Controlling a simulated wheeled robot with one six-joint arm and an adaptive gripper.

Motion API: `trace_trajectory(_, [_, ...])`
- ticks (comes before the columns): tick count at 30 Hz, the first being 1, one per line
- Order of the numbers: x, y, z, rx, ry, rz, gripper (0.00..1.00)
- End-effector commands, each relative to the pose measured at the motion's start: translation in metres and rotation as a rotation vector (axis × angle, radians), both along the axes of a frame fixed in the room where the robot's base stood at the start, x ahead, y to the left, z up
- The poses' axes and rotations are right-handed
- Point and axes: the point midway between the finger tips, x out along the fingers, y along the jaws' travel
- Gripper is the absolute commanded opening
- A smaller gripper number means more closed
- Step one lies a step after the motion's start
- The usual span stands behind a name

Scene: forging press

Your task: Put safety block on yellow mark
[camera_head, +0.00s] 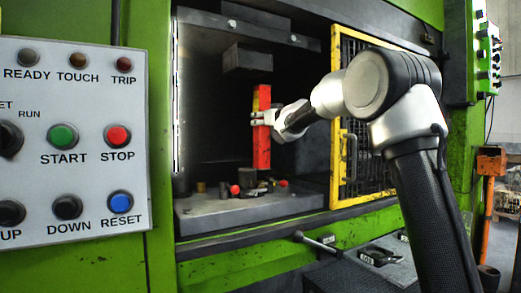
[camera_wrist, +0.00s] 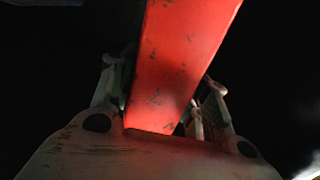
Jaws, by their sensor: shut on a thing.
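The block's lower end appears to be above the press bed (camera_head: 205,222), under the dark upper die (camera_head: 247,58). In the wrist view the red block (camera_wrist: 180,60) runs between the two fingers of my gripper (camera_wrist: 165,92). I cannot make out a yellow mark on the bed.
Several small cylindrical parts, some with red ends (camera_head: 235,189), stand on the bed below the block. A yellow-framed mesh guard (camera_head: 336,120) is at the right of the opening. A control panel (camera_head: 75,140) is at the left. A lever (camera_head: 318,242) sticks out in front.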

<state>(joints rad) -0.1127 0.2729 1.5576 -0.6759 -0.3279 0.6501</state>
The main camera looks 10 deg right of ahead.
Motion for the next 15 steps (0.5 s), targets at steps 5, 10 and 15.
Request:
trace_trajectory(5, [-0.001,0.0,-0.018,0.001,-0.005,0.001,0.0])
trace_trajectory(10, [-0.001,0.0,-0.035,0.001,-0.004,0.0,0.0])
trace_trajectory(15, [-0.001,0.0,-0.054,0.002,-0.006,0.0,0.0])
